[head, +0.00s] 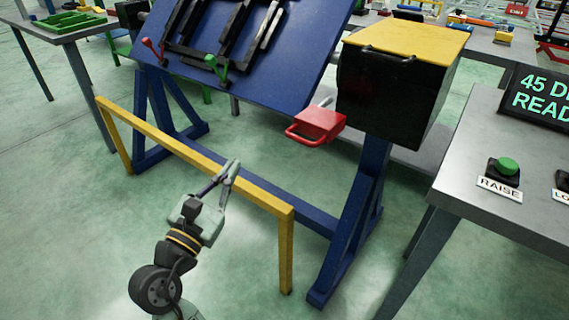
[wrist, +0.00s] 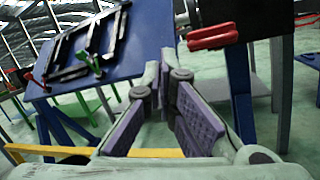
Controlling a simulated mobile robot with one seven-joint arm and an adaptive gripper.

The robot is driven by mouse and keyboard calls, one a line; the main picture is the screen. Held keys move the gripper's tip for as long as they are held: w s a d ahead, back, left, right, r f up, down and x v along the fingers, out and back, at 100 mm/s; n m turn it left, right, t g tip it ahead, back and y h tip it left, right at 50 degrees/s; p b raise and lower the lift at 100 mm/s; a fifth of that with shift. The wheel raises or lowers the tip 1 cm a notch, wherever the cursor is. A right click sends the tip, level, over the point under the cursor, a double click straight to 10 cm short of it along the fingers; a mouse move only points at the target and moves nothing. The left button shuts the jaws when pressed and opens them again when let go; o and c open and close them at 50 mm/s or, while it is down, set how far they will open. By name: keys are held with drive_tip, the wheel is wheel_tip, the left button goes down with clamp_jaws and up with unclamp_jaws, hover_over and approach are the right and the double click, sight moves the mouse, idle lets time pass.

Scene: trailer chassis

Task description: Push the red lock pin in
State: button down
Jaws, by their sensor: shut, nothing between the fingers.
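The red lock pin (head: 316,124) has a red block-like handle with a loop grip. A short grey shaft shows at its top, below and left of the black box (head: 388,100) on the blue stand. How deep the shaft sits I cannot tell. My gripper (head: 232,166) is shut and empty, below and left of the pin, apart from it, over the yellow rail. In the wrist view the red handle (wrist: 212,37) shows at upper right, beyond and right of my shut fingertips (wrist: 166,54).
A yellow rail (head: 190,145) runs across in front of the blue stand. A tilted blue panel (head: 240,60) carries black frames and red and green clamps. At right, a grey table (head: 478,150) holds a green RAISE button (head: 507,166) and a display (head: 540,95).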

sight(300, 142)
drive_tip(key=s+d+f+n+g+h, duration=0.1)
drive_tip(key=s+d+f+g+h, duration=0.1)
drive_tip(key=s+d+f+h, duration=0.1)
drive_tip(key=shift+d+h, duration=0.3)
drive_tip(key=shift+d, duration=0.6)
drive_tip(key=p+x, duration=0.1)
drive_tip(key=x, duration=0.6)
drive_tip(key=p+x, duration=0.1)
drive_tip(key=x, duration=0.6)
drive_tip(key=shift+d+f, duration=0.1)
drive_tip(key=shift+f, duration=0.15)
